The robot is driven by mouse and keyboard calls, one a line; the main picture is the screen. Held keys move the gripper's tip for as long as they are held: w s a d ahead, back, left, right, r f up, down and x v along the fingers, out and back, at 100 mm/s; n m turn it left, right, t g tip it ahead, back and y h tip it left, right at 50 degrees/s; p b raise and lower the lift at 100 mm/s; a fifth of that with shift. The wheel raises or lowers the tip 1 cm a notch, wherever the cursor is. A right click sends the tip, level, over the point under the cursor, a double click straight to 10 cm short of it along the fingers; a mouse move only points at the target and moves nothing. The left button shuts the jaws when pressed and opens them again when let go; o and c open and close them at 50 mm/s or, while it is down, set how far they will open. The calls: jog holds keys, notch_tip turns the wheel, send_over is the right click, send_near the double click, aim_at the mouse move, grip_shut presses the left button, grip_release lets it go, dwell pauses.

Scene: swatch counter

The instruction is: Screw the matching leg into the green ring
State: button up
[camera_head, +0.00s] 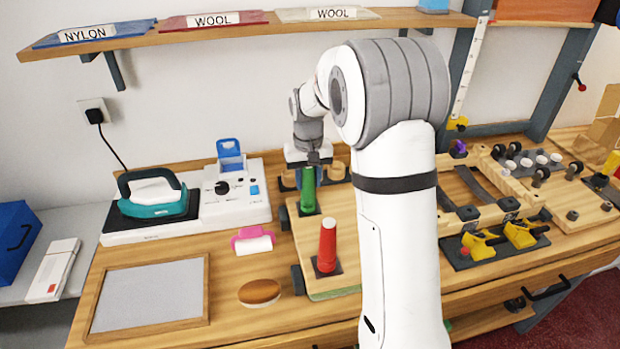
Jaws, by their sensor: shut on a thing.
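My gripper (311,160) is at the back of the wooden board (345,215), pointing down and shut on the top of a green leg (308,190). The green leg is upright, with its lower end at a dark mounting plate (297,211) on the board. I cannot tell a green ring apart from the leg there, or how deep the leg sits. A red tapered leg (327,245) stands upright on another dark plate (317,268) at the board's front. My own arm hides the board's right side.
A teal iron (155,203) on a white base stands at left. A pink clip-like item (252,240), a brown oval brush (259,292) and a framed grey panel (150,295) lie left of the board. A wooden jig with yellow clamps (520,235) is at right. A swatch shelf (240,30) hangs above.

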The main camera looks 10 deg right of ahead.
jog(key=m, duration=1.5)
jog(key=shift+a, duration=0.1)
jog(key=o, duration=0.8)
jog(key=shift+c, duration=0.2)
